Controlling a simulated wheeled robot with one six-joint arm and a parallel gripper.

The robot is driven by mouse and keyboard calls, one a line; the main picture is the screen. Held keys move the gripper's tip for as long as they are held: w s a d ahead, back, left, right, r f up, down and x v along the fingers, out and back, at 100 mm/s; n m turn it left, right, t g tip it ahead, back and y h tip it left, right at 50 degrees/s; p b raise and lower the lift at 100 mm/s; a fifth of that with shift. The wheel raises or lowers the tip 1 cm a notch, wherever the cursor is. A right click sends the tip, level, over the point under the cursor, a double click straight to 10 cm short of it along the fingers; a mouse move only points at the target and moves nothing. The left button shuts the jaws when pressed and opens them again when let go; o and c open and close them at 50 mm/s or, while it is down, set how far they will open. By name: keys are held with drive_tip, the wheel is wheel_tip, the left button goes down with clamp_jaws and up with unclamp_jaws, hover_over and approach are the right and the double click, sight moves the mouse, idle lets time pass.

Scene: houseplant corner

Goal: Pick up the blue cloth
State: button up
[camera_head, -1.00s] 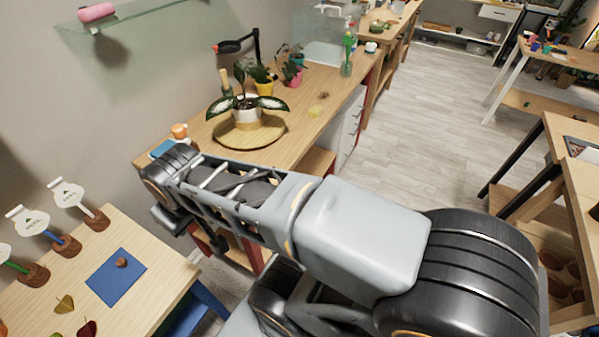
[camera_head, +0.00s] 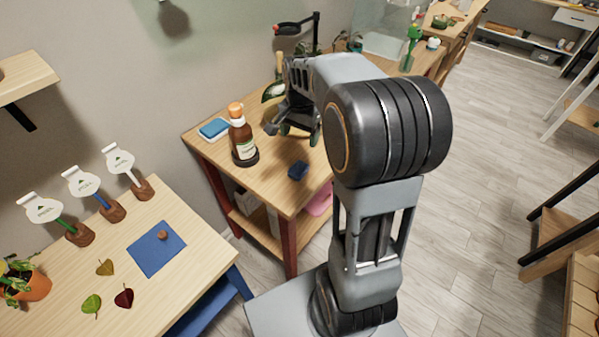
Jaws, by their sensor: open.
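A small dark blue crumpled thing (camera_head: 298,170), which looks like the blue cloth, lies on the wooden bench (camera_head: 275,190) near its front edge. My gripper (camera_head: 293,134) hangs over the bench just behind it, apart from it. The gripper is open and I see nothing between its fingers. My arm hides much of the bench behind the gripper.
A brown bottle (camera_head: 241,140) with an orange cap stands left of the blue cloth. A light blue flat item (camera_head: 215,129) lies behind the bottle. The lower table (camera_head: 200,240) at left holds a blue mat (camera_head: 157,250), leaves and label stakes.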

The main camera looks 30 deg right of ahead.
drive_tip(key=m, duration=0.1)
hover_over(301, 165)
wheel_tip(301, 165, down, 9)
drive_tip(key=shift+s+r, duration=0.1)
drive_tip(key=shift+f+p, duration=0.4)
drive_tip(key=shift+f, duration=2.7)
drive_tip(key=c, duration=1)
